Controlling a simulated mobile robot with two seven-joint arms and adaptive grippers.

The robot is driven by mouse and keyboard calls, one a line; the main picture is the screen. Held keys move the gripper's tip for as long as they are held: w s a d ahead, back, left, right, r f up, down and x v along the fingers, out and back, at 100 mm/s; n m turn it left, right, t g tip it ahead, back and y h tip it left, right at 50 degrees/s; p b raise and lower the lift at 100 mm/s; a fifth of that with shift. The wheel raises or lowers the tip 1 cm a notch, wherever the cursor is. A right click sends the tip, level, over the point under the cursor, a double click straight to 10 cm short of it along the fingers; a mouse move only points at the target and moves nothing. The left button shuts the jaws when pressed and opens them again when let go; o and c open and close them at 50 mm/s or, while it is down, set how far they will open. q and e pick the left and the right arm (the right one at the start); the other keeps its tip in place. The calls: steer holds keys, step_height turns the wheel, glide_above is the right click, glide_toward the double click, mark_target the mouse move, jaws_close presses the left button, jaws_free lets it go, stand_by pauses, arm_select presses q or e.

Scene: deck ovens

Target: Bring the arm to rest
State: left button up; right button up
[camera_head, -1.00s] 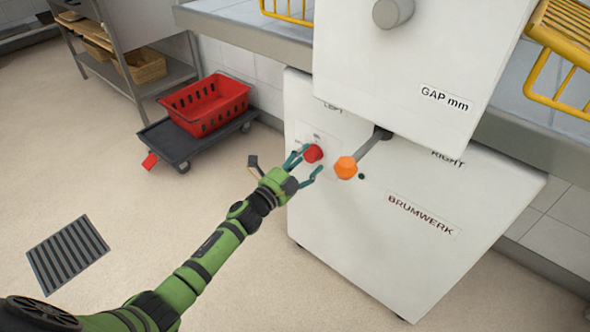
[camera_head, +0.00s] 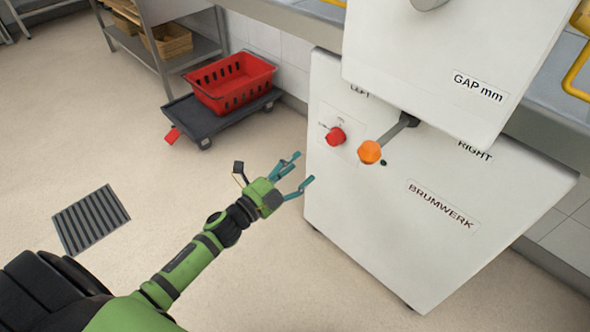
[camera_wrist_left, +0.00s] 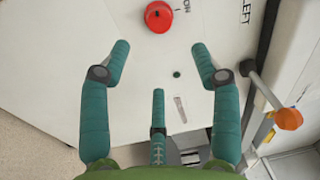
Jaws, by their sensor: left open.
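My left gripper (camera_head: 298,174) is open and empty, on a green arm that reaches in from the lower left in the head view. Its teal fingers are apart in the left wrist view (camera_wrist_left: 160,62). The gripper is in front of the white machine (camera_head: 340,218), to the lower left of its red knob (camera_head: 336,136), with a gap between them. The red knob also shows beyond the fingertips in the left wrist view (camera_wrist_left: 158,16). An orange-tipped lever (camera_head: 369,152) sticks out to the right of the knob. My right gripper is not in view.
A red basket (camera_head: 231,84) sits on a dark wheeled dolly (camera_head: 202,124) at the back. A metal rack (camera_head: 190,62) with wicker baskets stands behind it. A floor grate (camera_head: 91,219) lies at left. The floor between the arm and dolly is clear.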

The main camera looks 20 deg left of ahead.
arm_select(q)
steer(key=s+f+n+g+y, duration=0.7)
steer(key=s+f+n+g, duration=0.4)
steer(key=s+f+n, duration=0.6)
steer(key=s+f+g+p, duration=0.2)
steer(key=s+p, duration=1.1)
steer(key=s, duration=0.1)
steer(key=s+f+g+p, duration=0.1)
steer(key=s+g+p, duration=0.2)
steer(key=s+p, duration=1)
steer(key=shift+s+d+f+n+g+h+p, duration=0.3)
steer(key=shift+s+f, duration=0.05)
steer(key=shift+s, duration=0.05)
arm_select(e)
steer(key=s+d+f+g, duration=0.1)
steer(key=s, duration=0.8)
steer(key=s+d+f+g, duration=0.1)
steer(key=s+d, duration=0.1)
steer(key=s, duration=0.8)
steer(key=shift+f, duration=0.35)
